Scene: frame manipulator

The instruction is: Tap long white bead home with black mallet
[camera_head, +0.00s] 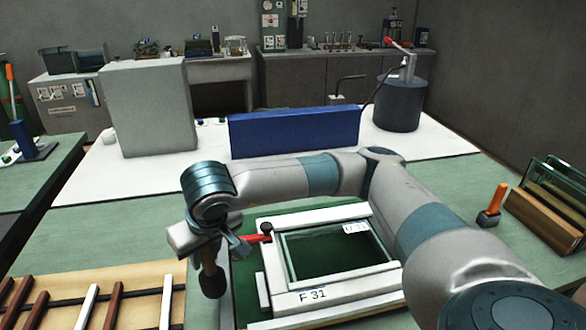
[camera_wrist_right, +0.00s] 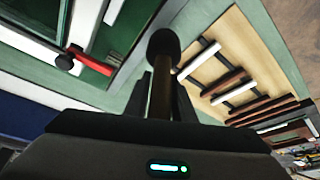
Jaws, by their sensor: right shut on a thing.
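My right gripper (camera_head: 218,245) is shut on the handle of the black mallet (camera_head: 211,278), beside the left side of a white window frame (camera_head: 335,292). In the right wrist view the mallet's dark round head (camera_wrist_right: 163,43) and brown handle (camera_wrist_right: 161,95) stand out between the fingers. The mallet head appears apart from the frame; its exact height is unclear. White strips line the frame around a glass pane (camera_head: 335,250); I cannot tell which is the long bead or whether it sits fully home. My left gripper is not in view.
A red toggle clamp (camera_head: 256,238) with a black tip is at the frame's left edge. A wooden tray (camera_head: 140,280) of brown and white strips lies left. A blue block (camera_head: 295,131) stands behind. An orange-handled tool (camera_head: 492,206) and glass rack (camera_head: 548,218) are right.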

